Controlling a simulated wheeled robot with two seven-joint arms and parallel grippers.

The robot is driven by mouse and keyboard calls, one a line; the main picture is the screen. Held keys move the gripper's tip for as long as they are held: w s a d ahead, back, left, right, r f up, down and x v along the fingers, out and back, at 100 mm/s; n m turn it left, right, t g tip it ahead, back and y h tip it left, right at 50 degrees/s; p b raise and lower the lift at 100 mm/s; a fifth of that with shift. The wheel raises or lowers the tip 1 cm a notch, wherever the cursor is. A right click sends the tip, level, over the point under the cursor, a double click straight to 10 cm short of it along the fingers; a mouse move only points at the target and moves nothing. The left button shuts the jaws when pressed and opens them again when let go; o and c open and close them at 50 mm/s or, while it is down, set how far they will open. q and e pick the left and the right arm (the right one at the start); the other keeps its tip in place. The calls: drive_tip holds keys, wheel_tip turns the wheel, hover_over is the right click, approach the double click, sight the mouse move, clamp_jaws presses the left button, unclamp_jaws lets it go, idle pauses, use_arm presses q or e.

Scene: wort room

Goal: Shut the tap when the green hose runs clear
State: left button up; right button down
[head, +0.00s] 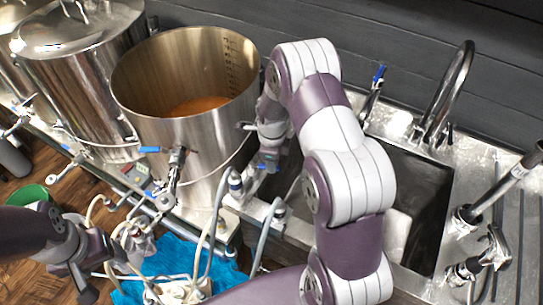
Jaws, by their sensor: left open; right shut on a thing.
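My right arm reaches over the sink edge. Its gripper (266,158) is shut beside the large open steel kettle (205,150), at a small blue-handled tap (272,168). The fingers hide most of this tap, so its exact setting cannot be told. My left gripper (84,262) is open and apart from the hoses at the lower left. Grey hoses (214,228) and pale hoses (95,208) loop below the kettle. I cannot pick out a green hose or see what runs in one. The kettle holds orange-brown liquid (198,105).
Another kettle valve (175,160) has a blue handle. A lidded steel vessel (82,75) stands left. The sink (425,190) with a curved faucet (455,85) is right. A green bucket (28,195) and blue cloth (175,257) lie low at left and centre.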

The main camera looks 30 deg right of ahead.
drive_tip(key=shift+s+a+r+m, duration=0.1)
drive_tip(key=shift+s+a+m, duration=0.25)
drive_tip(key=shift+m, duration=0.6)
drive_tip(key=shift+s+a+m, duration=0.2)
drive_tip(key=shift+a+m, duration=0.15)
drive_tip(key=shift+m, duration=0.6)
drive_tip(key=c, duration=1.1)
unclamp_jaws()
drive_tip(key=shift+s, duration=0.1)
drive_tip(key=shift+o, duration=0.2)
wheel_tip(320, 180, up, 13)
drive_tip(key=b, duration=0.1)
drive_tip(key=shift+f, duration=0.2)
